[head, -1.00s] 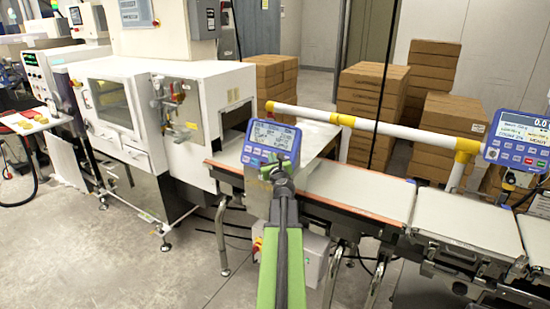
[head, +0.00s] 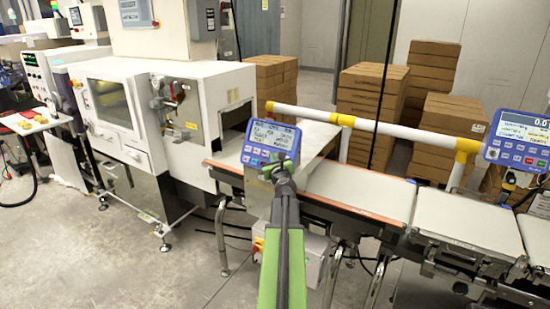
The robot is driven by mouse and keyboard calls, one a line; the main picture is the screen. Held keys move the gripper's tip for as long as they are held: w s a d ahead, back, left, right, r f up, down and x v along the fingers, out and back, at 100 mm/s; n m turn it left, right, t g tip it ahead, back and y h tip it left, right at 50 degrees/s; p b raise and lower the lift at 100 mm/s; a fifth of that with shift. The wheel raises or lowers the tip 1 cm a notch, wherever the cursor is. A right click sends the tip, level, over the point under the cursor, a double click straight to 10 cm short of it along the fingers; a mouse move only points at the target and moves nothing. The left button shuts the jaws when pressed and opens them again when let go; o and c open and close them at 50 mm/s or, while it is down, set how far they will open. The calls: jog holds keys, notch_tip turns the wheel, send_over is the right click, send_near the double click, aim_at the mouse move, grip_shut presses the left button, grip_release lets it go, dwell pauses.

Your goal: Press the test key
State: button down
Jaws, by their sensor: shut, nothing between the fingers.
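A blue control panel (head: 269,142) with a lit screen (head: 271,133) and a row of small keys (head: 258,154) stands at the near side of the belt, in the middle of the head view. My gripper (head: 282,164) is shut and empty, at the panel's lower right edge in the picture. It covers part of the lower key area. The key labels are too small to read, so I cannot tell which one is the test key. I cannot tell whether the fingertips touch the panel.
The conveyor belt (head: 358,189) runs right behind my arm. A second blue panel (head: 517,139) is at the right, by a white rail (head: 390,129). A white machine (head: 215,90) stands at left. Cardboard boxes (head: 372,100) are stacked behind. Floor at front left is clear.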

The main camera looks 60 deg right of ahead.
jog(key=shift+d, duration=0.15)
dwell(0.5)
jog(key=shift+a+r+p, duration=0.3)
jog(key=shift+a, duration=0.45)
jog(key=shift+a+r+p, duration=0.35)
jog(key=shift+a+r, duration=0.05)
jog(key=shift+a, duration=0.35)
jog(key=shift+a+r+p, duration=0.35)
jog(key=shift+a+p, duration=0.05)
jog(key=shift+a, duration=0.35)
jog(key=shift+a+r+p, duration=0.35)
jog(key=shift+a+r, duration=0.05)
jog(key=shift+a, duration=0.35)
jog(key=a+r+p, duration=0.1)
jog(key=a+p, duration=0.1)
jog(key=a, duration=0.1)
jog(key=a+r, duration=0.1)
jog(key=a, duration=0.1)
jog(key=shift+w+r+p, duration=0.15)
jog(key=shift+r+p, duration=0.2)
jog(key=shift+p, duration=0.05)
